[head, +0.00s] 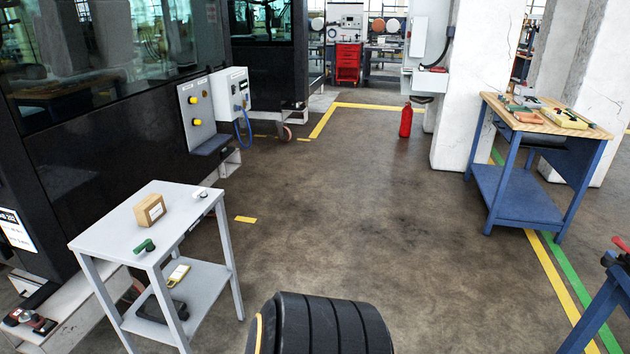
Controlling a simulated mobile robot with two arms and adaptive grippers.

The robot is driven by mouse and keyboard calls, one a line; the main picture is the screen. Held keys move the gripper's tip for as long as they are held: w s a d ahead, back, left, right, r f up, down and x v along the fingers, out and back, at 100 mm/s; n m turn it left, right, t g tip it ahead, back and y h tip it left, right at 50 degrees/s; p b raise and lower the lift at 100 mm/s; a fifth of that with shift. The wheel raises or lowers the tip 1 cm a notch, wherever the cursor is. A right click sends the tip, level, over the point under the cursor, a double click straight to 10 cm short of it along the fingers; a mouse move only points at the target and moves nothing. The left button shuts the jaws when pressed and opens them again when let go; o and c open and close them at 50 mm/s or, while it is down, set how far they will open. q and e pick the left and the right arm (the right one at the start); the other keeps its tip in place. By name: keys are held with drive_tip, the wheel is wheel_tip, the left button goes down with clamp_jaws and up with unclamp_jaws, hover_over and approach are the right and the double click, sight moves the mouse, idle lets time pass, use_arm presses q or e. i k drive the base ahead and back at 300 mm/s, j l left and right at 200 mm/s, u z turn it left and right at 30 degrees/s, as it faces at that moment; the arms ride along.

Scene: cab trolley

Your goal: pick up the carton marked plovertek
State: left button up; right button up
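A small brown cardboard carton (150,210) stands on the top of a light grey trolley (110,242) at the lower left. A pale label shows on its front side, but the print is too small to read, so I cannot tell whether it says plovertek. A green-handled item (145,246) lies in front of the carton, and a small white item (199,192) lies behind it to the right. Neither of my grippers is in view.
The trolley's lower shelf holds a yellow device (178,275) and a dark object. A black machine cab (110,130) stands behind the trolley. A blue workbench (515,195) with tools is at the right. A red extinguisher (406,121) stands by a pillar. The middle floor is clear.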

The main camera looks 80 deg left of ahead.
sight(152, 207)
drive_tip(key=j+u, duration=0.1)
drive_tip(key=u, duration=3.7)
